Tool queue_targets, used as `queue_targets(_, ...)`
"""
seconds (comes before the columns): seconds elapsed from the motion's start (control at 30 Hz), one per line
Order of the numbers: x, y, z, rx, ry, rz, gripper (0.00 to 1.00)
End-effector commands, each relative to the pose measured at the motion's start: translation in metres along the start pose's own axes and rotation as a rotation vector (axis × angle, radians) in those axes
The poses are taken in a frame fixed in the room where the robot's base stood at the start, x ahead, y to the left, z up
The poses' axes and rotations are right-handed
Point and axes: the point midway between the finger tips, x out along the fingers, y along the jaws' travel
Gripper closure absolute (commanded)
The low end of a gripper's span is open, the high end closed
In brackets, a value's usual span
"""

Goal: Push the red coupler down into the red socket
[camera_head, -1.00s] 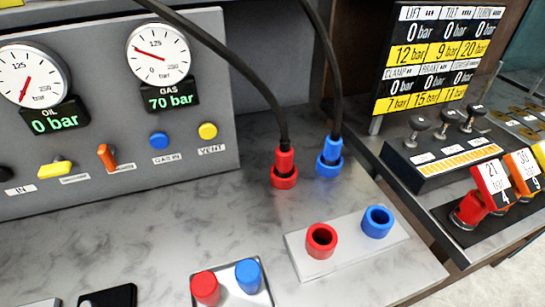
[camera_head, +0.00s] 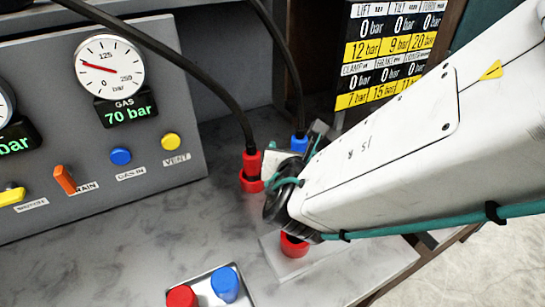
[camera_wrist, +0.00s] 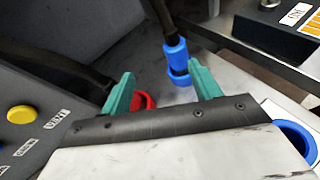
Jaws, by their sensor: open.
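The red coupler (camera_head: 251,162) stands upright on a black hose at the bench's back, with a red ring (camera_head: 251,185) around its foot. In the wrist view a red part (camera_wrist: 144,100) shows behind my left finger, mostly hidden. A red socket (camera_head: 294,248) sits on a pale block at the front, partly covered by my arm. My gripper (camera_wrist: 162,88) is open, with two green fingers spread apart and nothing held between them. In the head view it is right of the red coupler, and my arm hides much of it.
A blue coupler (camera_head: 299,143) on a second hose stands close behind my gripper. A blue socket (camera_wrist: 295,140) is at the wrist view's right. Red (camera_head: 181,297) and blue (camera_head: 225,284) caps stand in a front tray. A gauge panel (camera_head: 150,200) borders the left; bare bench lies between.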

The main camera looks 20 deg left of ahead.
Motion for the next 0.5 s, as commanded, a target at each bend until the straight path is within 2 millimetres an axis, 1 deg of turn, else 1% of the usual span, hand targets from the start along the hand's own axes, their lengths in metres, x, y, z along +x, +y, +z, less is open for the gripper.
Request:
queue_targets(0.03, -0.003, 0.023, -0.017, -0.071, 0.017, 0.063, 0.38)
queue_targets(0.1, -0.006, 0.046, -0.032, -0.148, 0.029, 0.131, 0.38)
queue_targets(0.2, -0.009, 0.064, -0.046, -0.212, 0.039, 0.187, 0.38)
queue_targets(0.27, -0.007, 0.069, -0.049, -0.228, 0.04, 0.202, 0.38)
queue_targets(0.5, 0.019, 0.074, -0.052, -0.232, 0.04, 0.205, 0.38)
